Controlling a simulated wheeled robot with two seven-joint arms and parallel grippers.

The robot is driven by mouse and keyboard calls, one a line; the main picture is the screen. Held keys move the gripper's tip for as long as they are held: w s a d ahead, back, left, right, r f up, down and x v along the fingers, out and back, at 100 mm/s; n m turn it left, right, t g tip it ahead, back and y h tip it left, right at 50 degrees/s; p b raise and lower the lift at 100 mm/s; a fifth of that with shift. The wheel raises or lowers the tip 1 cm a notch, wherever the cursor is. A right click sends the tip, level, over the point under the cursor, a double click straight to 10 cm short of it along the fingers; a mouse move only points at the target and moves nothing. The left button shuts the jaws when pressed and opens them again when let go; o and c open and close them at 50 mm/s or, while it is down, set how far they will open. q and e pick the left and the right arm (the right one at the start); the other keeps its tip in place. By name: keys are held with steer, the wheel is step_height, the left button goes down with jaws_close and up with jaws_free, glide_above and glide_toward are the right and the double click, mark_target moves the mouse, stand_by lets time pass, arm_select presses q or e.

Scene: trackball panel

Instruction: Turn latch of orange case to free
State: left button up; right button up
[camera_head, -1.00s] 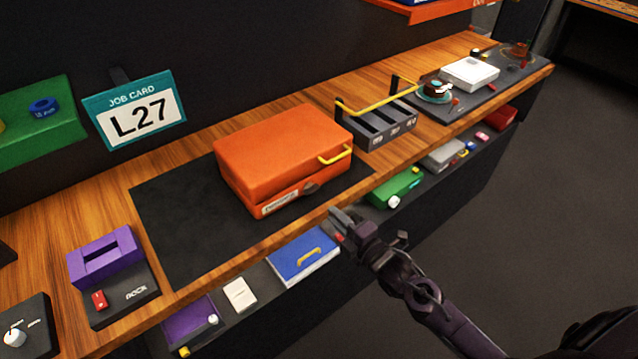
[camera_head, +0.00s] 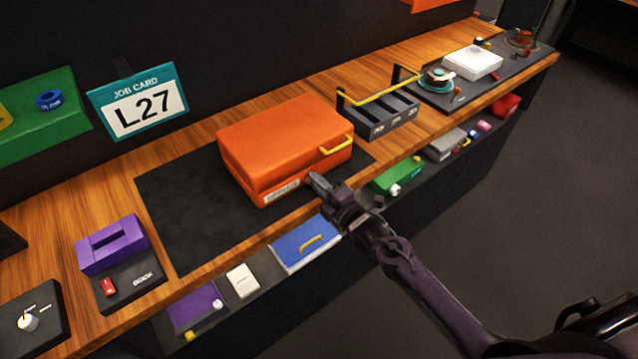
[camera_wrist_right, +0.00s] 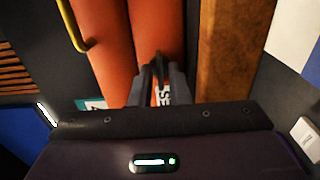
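The orange case (camera_head: 285,145) lies closed on the dark mat, with a yellow handle (camera_head: 337,145) and a white label (camera_head: 281,194) on its front. Its dark latch is hidden behind my right gripper (camera_head: 318,181), whose fingertips are at the right part of the case's front. In the right wrist view the two fingers (camera_wrist_right: 158,75) point at the orange case (camera_wrist_right: 105,45), close together with a narrow gap where part of the label shows. I cannot tell whether they touch or grip the latch. My left gripper is not in view.
The dark mat (camera_head: 185,220) is clear left of the case. A grey slotted rack (camera_head: 380,116) with a yellow bar stands to its right. A purple block (camera_head: 112,244) is at the left. Below the bench edge, a lower shelf holds a blue box (camera_head: 305,245) and a green box (camera_head: 397,178).

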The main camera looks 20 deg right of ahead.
jaws_close()
steer(key=shift+m, duration=0.3)
steer(key=m, duration=0.3)
steer(key=shift+m, duration=0.4)
steer(key=m, duration=0.9)
steer(key=shift+m+p, duration=0.45)
steer(key=shift+m, duration=1.85)
steer(key=shift+f, duration=0.1)
